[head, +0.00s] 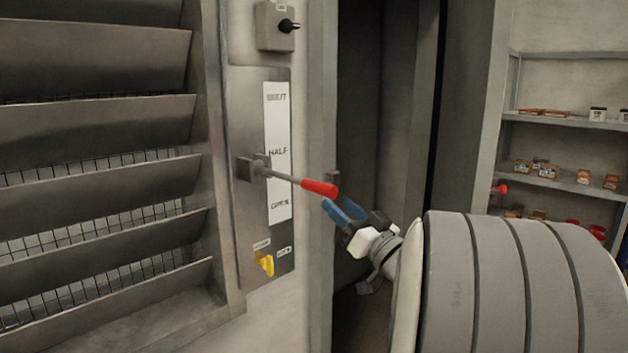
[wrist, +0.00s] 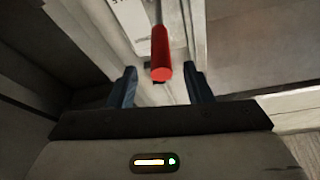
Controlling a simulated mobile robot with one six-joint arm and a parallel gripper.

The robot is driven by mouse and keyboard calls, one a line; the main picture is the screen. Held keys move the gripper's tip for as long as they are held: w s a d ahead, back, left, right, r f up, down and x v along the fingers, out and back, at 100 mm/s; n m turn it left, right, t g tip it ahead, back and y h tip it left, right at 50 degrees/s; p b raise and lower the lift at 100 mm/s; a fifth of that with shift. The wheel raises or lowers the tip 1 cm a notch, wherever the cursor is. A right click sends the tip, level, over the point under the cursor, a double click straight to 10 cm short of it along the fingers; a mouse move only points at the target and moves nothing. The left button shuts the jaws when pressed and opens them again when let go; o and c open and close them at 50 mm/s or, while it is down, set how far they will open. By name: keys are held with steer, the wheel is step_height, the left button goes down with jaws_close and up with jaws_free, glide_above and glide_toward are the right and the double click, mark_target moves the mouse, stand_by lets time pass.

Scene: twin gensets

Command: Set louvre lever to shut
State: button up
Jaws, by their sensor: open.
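The louvre lever (head: 287,178) is a grey rod with a red grip, sticking out from a plate beside the louvres. A white label strip (head: 277,130) behind it reads SHUT at the top, HALF in the middle and OPEN at the bottom. The lever's rod crosses the strip between HALF and OPEN. My gripper (head: 342,211) is open, with blue fingers, just right of and below the red grip's end. In the wrist view the red grip (wrist: 161,62) shows end-on between the two fingertips of my gripper (wrist: 158,85), with a gap visible on both sides.
Louvre slats (head: 95,120) fill the left, tilted with mesh showing between them. A yellow catch (head: 264,263) sits low on the lever plate. A grey switch box (head: 277,27) is above. A dark doorway (head: 385,110) and shelves with small goods (head: 570,120) are at right.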

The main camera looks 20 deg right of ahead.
mark_target(321, 188)
steer(key=p+x, duration=0.1)
steer(key=x, duration=0.6)
steer(key=shift+w+p, duration=0.15)
steer(key=shift+p, duration=0.15)
steer(key=shift+c, duration=0.3)
jaws_close()
steer(key=shift+a+r, duration=0.1)
